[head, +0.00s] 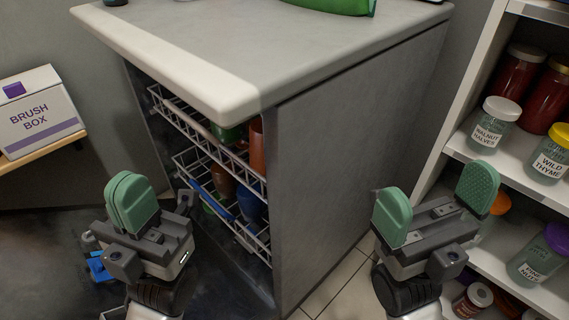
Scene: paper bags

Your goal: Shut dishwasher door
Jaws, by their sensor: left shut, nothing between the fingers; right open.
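The dishwasher (278,165) stands under a grey counter, and its front is open on the left. Two white wire racks, an upper (205,128) and a lower one (180,160), show inside with cups and dishes. A dark flat surface (50,230) spreads low in front of the opening; it looks like the lowered door, but its edges are partly hidden by my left arm. My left gripper (131,203) is shut and empty, over this dark surface in front of the racks. My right gripper (435,203) is open and empty, right of the dishwasher's side panel.
The counter's (270,45) pale corner juts out above the racks. A shelf unit (455,150) with labelled jars (490,125) stands close on the right. A brush box (38,112) sits on a wooden ledge at left. Tiled floor (335,285) shows between my grippers.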

